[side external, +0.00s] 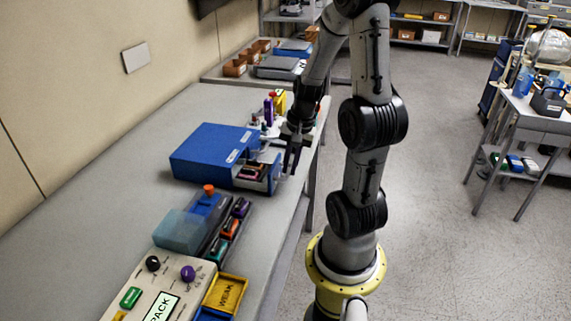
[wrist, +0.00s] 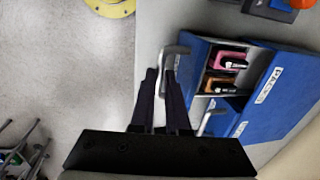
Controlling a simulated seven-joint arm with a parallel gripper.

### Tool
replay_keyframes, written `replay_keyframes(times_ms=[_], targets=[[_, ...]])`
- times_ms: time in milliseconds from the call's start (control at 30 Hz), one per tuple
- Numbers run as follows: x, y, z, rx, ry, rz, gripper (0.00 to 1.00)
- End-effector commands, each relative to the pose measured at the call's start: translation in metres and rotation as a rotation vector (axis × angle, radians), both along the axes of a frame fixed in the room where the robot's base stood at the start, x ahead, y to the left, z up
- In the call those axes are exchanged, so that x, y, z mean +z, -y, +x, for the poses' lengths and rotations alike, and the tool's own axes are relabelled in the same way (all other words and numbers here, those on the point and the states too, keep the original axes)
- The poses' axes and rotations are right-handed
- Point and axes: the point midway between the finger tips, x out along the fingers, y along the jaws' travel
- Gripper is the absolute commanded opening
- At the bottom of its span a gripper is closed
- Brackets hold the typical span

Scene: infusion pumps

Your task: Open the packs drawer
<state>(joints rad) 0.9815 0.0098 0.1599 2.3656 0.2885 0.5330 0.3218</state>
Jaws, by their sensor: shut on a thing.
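The blue drawer cabinet (side external: 208,148) stands on the bench in the side view, and its top shows in the wrist view (wrist: 285,98). Its packs drawer (wrist: 197,52) is pulled out, beside a white label reading PACKS. Inside lie a pink pack (wrist: 226,59) and an orange pack (wrist: 234,64). The drawer also shows open in the side view (side external: 272,178). My gripper (wrist: 163,75) is shut on the grey drawer handle (wrist: 175,50), at the drawer's front. In the side view my gripper (side external: 291,162) points down at the drawer front; its fingertips partly hide the handle.
A second drawer handle (wrist: 210,120) sits beside the open drawer on the same cabinet. In front stand a tray of coloured packs (side external: 230,228) and a pump panel (side external: 158,285). Bottles (side external: 270,108) stand behind the cabinet. The bench edge and open floor lie right.

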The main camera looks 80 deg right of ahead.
Motion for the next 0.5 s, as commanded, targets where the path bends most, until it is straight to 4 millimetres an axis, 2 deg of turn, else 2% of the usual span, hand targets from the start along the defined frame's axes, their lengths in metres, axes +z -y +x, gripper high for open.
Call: replay_keyframes(times_ms=[67,100,233,267,500], targets=[[0.002,0.0027,0.0017,-0.001,0.005,-0.01,0.0],[0.002,0.0027,0.0018,-0.001,0.005,-0.01,0.17],[0.0015,0.002,0.0016,0.0,0.004,-0.007,0.4],[0.0014,0.0018,0.0015,0.0,0.004,-0.006,0.43],[0.0008,0.0008,0.001,0.0,0.002,-0.003,0.43]])
